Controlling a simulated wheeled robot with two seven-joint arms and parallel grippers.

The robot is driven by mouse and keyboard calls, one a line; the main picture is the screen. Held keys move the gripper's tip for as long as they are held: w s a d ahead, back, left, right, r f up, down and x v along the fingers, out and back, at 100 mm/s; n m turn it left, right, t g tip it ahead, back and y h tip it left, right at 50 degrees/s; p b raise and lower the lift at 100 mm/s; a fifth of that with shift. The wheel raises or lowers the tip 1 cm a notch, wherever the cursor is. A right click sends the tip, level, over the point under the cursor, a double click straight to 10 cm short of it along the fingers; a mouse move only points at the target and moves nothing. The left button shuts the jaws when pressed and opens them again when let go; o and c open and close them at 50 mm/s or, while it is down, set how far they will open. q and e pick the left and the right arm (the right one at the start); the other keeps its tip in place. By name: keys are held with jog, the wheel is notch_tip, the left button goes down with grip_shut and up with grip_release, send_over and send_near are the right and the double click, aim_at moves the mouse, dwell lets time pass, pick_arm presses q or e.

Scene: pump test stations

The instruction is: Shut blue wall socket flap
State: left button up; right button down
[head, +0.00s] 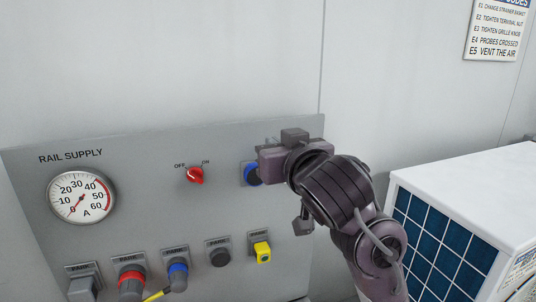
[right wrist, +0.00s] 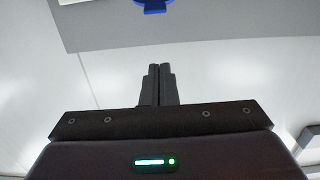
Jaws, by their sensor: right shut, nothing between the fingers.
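The blue wall socket (head: 250,174) sits on the grey panel, right of the red switch. My right gripper hides most of it in the head view, so I cannot tell there how its flap stands. In the right wrist view a blue part of the socket (right wrist: 154,6) shows at the top edge, cut off by the frame. My right gripper (right wrist: 159,70) is shut and empty, its fingers together, below that blue part and apart from it in the picture. My left gripper is not in view.
The grey panel (head: 130,180) carries a round gauge (head: 81,197), a red OFF/ON switch (head: 195,175) and a lower row of parking sockets with plugs, including a yellow one (head: 262,251). A white box with a dark blue grid (head: 470,190) stands at the right.

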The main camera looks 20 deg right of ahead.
jog(key=w, duration=0.2)
jog(key=w+p, duration=0.1)
jog(key=w, duration=0.3)
jog(key=shift+w+f, duration=0.15)
jog(key=shift+f, duration=0.15)
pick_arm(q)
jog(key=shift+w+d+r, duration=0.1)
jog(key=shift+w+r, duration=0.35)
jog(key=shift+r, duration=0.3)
pick_arm(e)
jog(key=s+f, duration=0.1)
jog(key=f, duration=0.1)
jog(key=s+f, duration=0.1)
jog(key=shift+s+f, duration=0.1)
jog(key=shift+f, duration=0.25)
jog(key=shift+a, duration=0.1)
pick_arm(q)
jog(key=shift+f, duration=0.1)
